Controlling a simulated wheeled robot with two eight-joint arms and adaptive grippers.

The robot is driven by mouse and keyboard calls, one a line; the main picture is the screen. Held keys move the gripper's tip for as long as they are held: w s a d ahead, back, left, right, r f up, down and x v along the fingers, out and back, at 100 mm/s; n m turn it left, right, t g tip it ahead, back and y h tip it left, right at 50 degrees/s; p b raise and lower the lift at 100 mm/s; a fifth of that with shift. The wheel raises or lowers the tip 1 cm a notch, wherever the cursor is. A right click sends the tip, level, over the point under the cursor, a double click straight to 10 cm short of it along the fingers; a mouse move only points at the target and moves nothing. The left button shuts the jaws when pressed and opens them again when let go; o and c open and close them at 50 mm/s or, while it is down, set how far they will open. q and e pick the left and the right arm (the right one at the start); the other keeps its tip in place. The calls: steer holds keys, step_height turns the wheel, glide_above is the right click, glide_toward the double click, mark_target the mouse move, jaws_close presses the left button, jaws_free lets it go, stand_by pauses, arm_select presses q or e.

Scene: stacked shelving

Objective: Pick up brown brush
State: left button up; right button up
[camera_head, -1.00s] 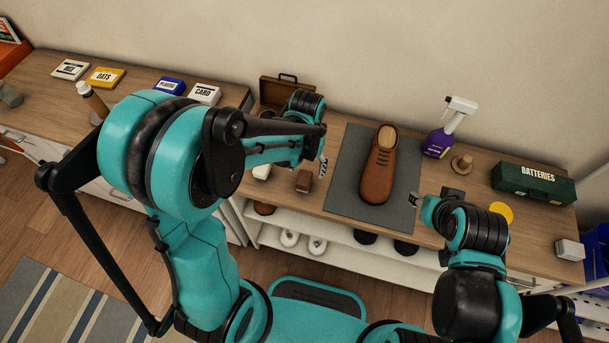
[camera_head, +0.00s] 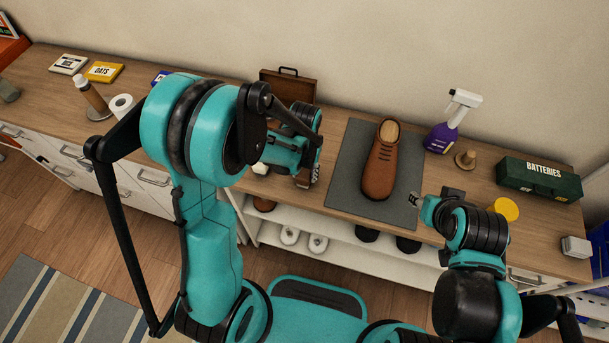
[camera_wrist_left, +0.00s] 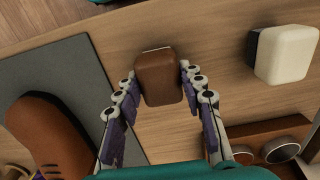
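The brown brush (camera_wrist_left: 158,78) is a small rounded brown block on the wooden counter. In the left wrist view it sits between the two fingertips of my left gripper (camera_wrist_left: 159,90), which are spread on either side of it. The fingers look open, with narrow gaps beside the brush. In the head view my left gripper (camera_head: 309,174) is over the counter left of the grey mat and mostly covers the brush (camera_head: 302,183). My right gripper (camera_head: 415,199) is at the mat's right front edge; its fingers are too small to judge.
A brown shoe (camera_head: 380,165) lies on the grey mat (camera_head: 348,150). A white-topped brush (camera_wrist_left: 286,54) is near the brown one. A brown case (camera_head: 288,82) stands behind. A purple spray bottle (camera_head: 447,127) and green batteries box (camera_head: 539,178) are to the right.

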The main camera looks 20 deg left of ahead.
mark_target(308, 170)
arm_select(q)
steer(key=shift+c, duration=0.3)
steer(key=shift+r, duration=0.6)
steer(key=r, duration=0.1)
steer(key=r+p, duration=0.1)
steer(key=d+r+p, duration=0.1)
steer(key=r, duration=0.1)
steer(key=shift+w, duration=0.4)
steer(key=w+d+r+p, duration=0.1)
steer(key=w+d+r, duration=0.4)
steer(key=d, duration=0.3)
steer(key=shift+w+r+p, duration=0.4)
steer(key=shift+w, duration=0.5)
steer(key=shift+o, duration=1.1)
steer(key=shift+c, duration=0.2)
steer(key=shift+a, duration=0.15)
